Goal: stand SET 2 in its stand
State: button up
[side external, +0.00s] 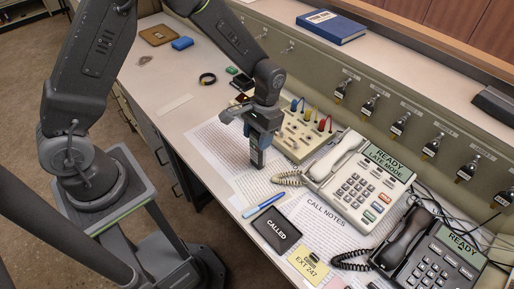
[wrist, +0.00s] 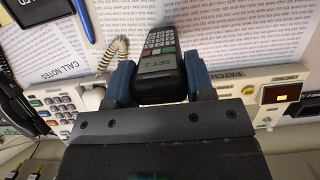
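SET 2 is a dark handset with a keypad and a grey label reading "SET 2" (wrist: 160,66). It is between the two blue fingers of my gripper (wrist: 160,85), which touch its sides. In the side external view my gripper (side external: 264,118) points down and the handset (side external: 257,157) hangs roughly upright below it, over the printed sheets. I cannot tell whether its lower end touches the paper. I cannot make out a stand for certain in either view.
A beige patch panel (side external: 300,136) with coloured plugs stands just behind my gripper. A cream desk phone (side external: 362,188) and a dark phone (side external: 435,262) are to the right. A blue pen (side external: 264,206) and black CALLED pad (side external: 276,231) lie in front.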

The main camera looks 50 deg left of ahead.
jog(key=c, duration=0.4)
jog(key=shift+s+v, duration=0.2)
jog(key=shift+v, duration=0.8)
jog(key=shift+s+v, duration=0.25)
jog(key=shift+v, duration=0.75)
jog(key=shift+s+v, duration=0.2)
jog(key=shift+v, duration=0.75)
jog(key=shift+a+r, duration=0.1)
jog(key=shift+r, duration=0.05)
